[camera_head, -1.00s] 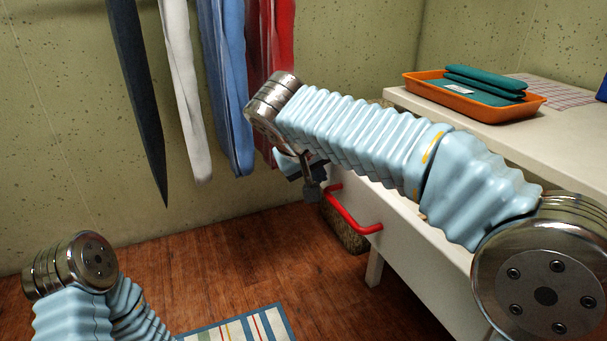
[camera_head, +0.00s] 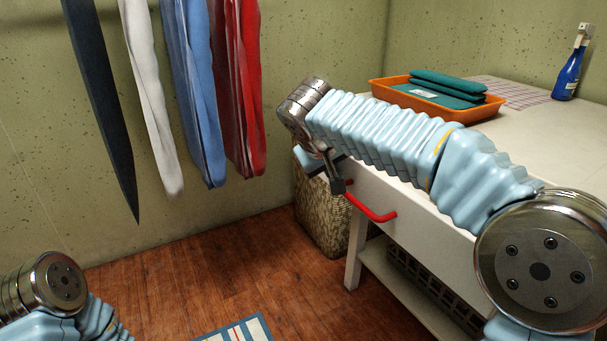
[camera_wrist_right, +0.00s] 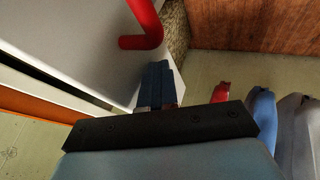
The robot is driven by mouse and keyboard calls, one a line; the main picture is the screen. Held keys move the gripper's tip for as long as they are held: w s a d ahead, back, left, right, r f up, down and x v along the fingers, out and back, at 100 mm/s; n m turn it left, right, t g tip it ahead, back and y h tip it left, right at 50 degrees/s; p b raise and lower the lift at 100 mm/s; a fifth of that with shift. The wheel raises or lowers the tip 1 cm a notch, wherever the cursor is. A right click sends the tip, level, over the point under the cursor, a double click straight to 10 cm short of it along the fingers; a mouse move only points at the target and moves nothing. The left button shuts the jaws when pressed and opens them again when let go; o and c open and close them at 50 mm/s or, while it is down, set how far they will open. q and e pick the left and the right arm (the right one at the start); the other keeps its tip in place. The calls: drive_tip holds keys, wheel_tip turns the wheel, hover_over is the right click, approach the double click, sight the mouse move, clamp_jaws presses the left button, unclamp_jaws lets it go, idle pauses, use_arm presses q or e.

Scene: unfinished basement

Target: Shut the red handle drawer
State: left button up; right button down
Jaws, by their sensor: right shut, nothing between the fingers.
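The red handle (camera_head: 370,204) is on the white drawer front (camera_head: 420,214) of the table. The same handle shows at the top of the right wrist view (camera_wrist_right: 143,25). How far the drawer stands out cannot be told, because my right arm covers much of its top edge. My right gripper (camera_head: 338,186) points down by the left end of the handle, and its fingers are shut and empty. In the right wrist view its dark fingers (camera_wrist_right: 157,84) are beside the end of the drawer front; contact is unclear. My left gripper is out of view.
On the white tabletop (camera_head: 520,140) are an orange tray (camera_head: 385,92) with teal cloths and a blue bottle (camera_head: 568,75). A woven basket (camera_head: 322,215) stands behind the table's left end. Cloths hang on the wall. The wooden floor (camera_head: 200,275) is mostly clear, with a striped rug (camera_head: 255,328).

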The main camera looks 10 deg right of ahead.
drive_tip(key=w+d+p, duration=0.1)
drive_tip(key=w+d, duration=0.1)
drive_tip(key=d, duration=0.3)
drive_tip(key=w+d+p, duration=0.2)
drive_tip(key=d, duration=0.3)
drive_tip(key=w+d+p, duration=0.1)
drive_tip(key=w+d, duration=0.1)
drive_tip(key=d, duration=0.4)
drive_tip(key=shift+r+p, duration=0.1)
drive_tip(key=shift+p, duration=0.2)
drive_tip(key=shift+w+d, duration=0.2)
drive_tip(key=shift+d, duration=0.5)
